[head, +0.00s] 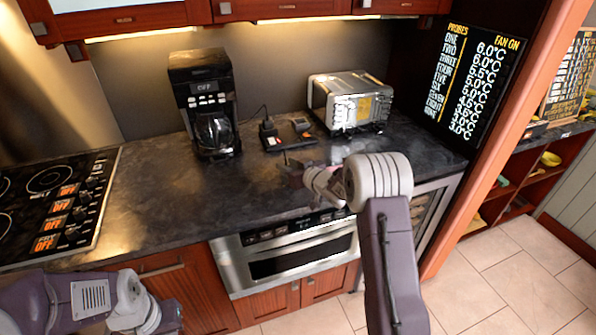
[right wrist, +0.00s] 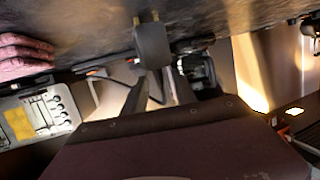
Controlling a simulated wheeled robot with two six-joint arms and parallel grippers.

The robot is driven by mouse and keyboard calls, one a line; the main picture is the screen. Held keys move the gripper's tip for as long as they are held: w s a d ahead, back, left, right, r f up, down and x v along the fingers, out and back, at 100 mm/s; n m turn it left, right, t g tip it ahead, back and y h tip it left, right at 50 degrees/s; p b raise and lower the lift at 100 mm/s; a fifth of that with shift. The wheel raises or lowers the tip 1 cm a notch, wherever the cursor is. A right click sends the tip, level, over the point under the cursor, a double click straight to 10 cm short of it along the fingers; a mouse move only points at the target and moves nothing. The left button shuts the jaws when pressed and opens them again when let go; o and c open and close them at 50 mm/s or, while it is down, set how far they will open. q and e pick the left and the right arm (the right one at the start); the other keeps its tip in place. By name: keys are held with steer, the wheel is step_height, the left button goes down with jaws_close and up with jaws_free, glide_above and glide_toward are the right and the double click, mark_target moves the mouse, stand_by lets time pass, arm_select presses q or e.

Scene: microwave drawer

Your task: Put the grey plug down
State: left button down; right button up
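The grey plug (right wrist: 153,46) is in the right wrist view, with two metal prongs pointing to the top of the picture. My right gripper (right wrist: 156,88) is shut on it, one finger on each side. The dark countertop (right wrist: 100,28) is close to the prongs; I cannot tell whether they touch. In the head view my right gripper (head: 293,170) is over the counter, in front of a black power strip (head: 289,134); the plug is too small to make out there. My left arm is at the lower left, and its fingers cannot be made out.
A black coffee maker (head: 205,100) stands behind on the left and a silver toaster oven (head: 350,102) behind on the right. A small black adapter (head: 268,129) with a cord is at the strip. A cooktop (head: 55,205) is at far left. The counter's left middle is clear.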

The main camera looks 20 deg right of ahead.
steer(key=v, duration=0.8)
steer(key=s+f+h, duration=0.1)
steer(key=s+f+g+h, duration=0.1)
steer(key=s+f+m+g, duration=0.1)
steer(key=shift+d+h, duration=0.3)
steer(key=shift+h, duration=0.1)
steer(key=s+a+f+g, duration=0.1)
steer(key=s+f+g, duration=0.1)
steer(key=s, duration=0.7)
steer(key=s+a+f+m+g+h, duration=0.1)
steer(key=s+a+f+g, duration=0.1)
steer(key=s+g, duration=0.3)
steer(key=s+a+f+m+g+p, duration=0.1)
steer(key=s+a+f+g, duration=0.1)
steer(key=s, duration=1.1)
steer(key=shift+s+f+g, duration=0.3)
steer(key=shift+f+g, duration=0.3)
steer(key=shift+g, duration=0.4)
